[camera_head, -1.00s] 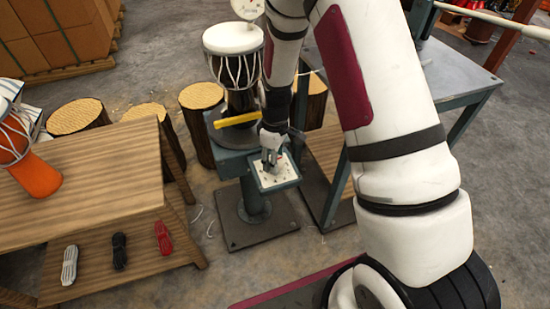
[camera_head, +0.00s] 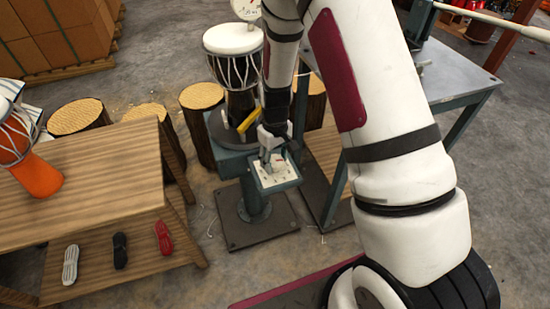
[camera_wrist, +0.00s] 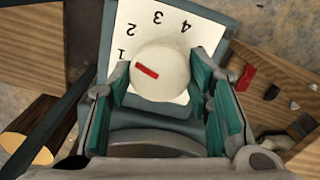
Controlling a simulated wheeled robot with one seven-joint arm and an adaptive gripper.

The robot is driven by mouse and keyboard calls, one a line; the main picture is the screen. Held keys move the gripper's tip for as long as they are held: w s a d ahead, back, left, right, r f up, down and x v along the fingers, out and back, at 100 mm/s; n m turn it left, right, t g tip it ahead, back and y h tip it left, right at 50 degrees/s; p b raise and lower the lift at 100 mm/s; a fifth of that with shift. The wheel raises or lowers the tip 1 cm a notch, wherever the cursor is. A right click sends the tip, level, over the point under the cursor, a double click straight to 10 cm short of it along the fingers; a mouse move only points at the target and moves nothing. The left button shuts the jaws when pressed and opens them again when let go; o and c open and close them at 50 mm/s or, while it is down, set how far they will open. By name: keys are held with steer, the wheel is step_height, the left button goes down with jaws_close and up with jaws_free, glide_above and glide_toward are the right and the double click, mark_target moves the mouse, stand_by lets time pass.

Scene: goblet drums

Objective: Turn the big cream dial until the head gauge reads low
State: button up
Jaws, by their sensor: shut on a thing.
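The big cream dial (camera_wrist: 165,85) sits on a white plate (camera_wrist: 205,22) with the numbers 1 to 4. Its red mark (camera_wrist: 147,71) points to the picture's left, close to the 1. My gripper (camera_wrist: 160,75) is shut on the dial, one teal-padded finger on each side. In the head view, my gripper (camera_head: 273,150) reaches down to the dial (camera_head: 277,164) on the small stand. The head gauge (camera_head: 245,9) is partly cut off at the top edge, and its reading is too small to tell. A white-headed goblet drum (camera_head: 233,40) stands below it.
A yellow bar (camera_head: 248,121) lies by the drum's base, next to my gripper. A wooden bench (camera_head: 100,170) with an orange drum (camera_head: 38,175) stands left. Log stools (camera_head: 77,116) stand behind. A grey table (camera_head: 460,80) is at right.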

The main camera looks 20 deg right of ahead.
mark_target(275, 161)
steer(key=shift+m, duration=1.1)
steer(key=o, duration=1.1)
steer(key=shift+o, duration=0.2)
step_height(275, 161, up, 12)
